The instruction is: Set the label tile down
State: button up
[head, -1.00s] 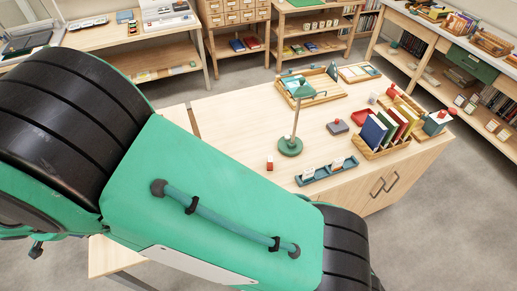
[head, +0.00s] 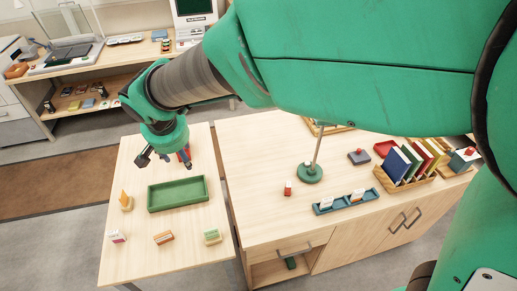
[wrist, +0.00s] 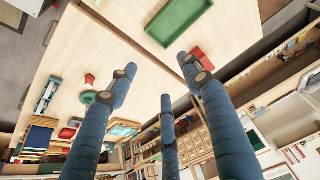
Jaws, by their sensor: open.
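My gripper (head: 166,158) hangs over the far part of the small table, behind the green tray (head: 150,197). In the wrist view its blue fingers (wrist: 160,76) are spread wide with nothing visible between them. A red piece (head: 180,157) shows beside the fingers in the head view. It also shows next to one fingertip in the wrist view (wrist: 203,60); I cannot tell whether they touch. White label-like tiles stand in a blue rack (head: 342,203) on the larger table. A red-and-white piece (head: 288,188) stands left of the rack. I cannot tell which piece is the label tile.
Small holders with cards (head: 163,238) and an orange cone-like piece (head: 126,201) stand on the small table. A green lamp base (head: 309,173) and a book rack (head: 405,180) occupy the larger table. A narrow gap separates the tables. The larger table's left part is clear.

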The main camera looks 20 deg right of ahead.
jog(key=s+d+r, duration=0.4)
jog(key=d+r, duration=0.1)
jog(key=d, duration=0.5)
jog(key=s+d+r+t, duration=0.1)
jog(key=s+d+r, duration=0.2)
jog(key=s+d, duration=1.5)
jog(key=shift+s, duration=0.7)
